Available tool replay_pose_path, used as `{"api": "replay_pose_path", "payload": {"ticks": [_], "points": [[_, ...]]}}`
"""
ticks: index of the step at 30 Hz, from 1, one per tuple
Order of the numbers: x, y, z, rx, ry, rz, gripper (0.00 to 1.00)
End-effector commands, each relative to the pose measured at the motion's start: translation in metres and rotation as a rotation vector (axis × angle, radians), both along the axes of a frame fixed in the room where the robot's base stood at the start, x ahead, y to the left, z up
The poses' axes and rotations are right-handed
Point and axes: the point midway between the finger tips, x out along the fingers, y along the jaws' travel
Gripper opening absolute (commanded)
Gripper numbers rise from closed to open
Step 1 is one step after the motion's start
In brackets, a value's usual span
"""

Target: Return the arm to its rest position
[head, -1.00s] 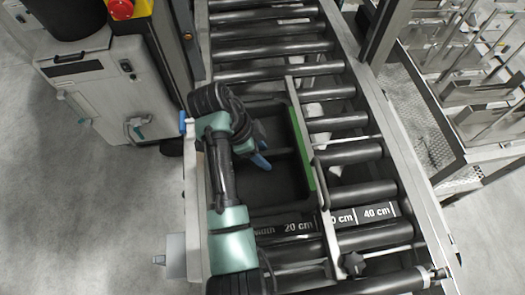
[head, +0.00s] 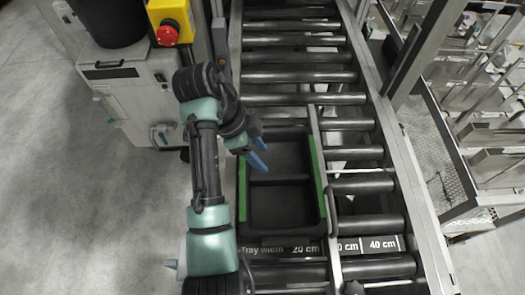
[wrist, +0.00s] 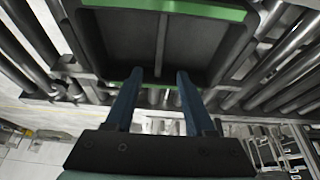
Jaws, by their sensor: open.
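My gripper (head: 258,152) has blue fingers and hangs over the left side of a black tray. In the wrist view my gripper (wrist: 155,75) shows its two blue fingers apart, with nothing between them. My arm is folded upward and bent at the top, left of the tray. The black tray (head: 286,178) has green strips on its two sides and a divider across it. It sits on the roller conveyor and looks empty; it also shows in the wrist view (wrist: 205,55).
The roller conveyor (head: 300,75) runs away from me, with a ruler strip (head: 300,248) in front of the tray. A metal rack (head: 490,150) stands at the right. Grey floor is clear at the left.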

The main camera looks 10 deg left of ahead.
Motion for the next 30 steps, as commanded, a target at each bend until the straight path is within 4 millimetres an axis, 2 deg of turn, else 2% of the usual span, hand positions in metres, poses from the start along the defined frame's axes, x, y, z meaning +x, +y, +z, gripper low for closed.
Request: {"api": "replay_pose_path", "payload": {"ticks": [15,17,19,23,26,27,29,30], "points": [[0.001,0.000,0.000,0.000,-0.002,0.001,0.55],[0.005,-0.001,0.003,0.007,-0.020,0.019,0.55],[0.018,-0.002,0.012,0.027,-0.072,0.067,0.55],[0.060,-0.008,0.053,0.054,-0.267,0.247,0.55],[0.093,-0.013,0.105,0.030,-0.468,0.420,0.55],[0.102,-0.016,0.127,0.008,-0.546,0.482,0.55],[0.113,-0.020,0.163,-0.039,-0.660,0.569,0.55],[0.117,-0.023,0.187,-0.079,-0.735,0.623,0.55]]}}
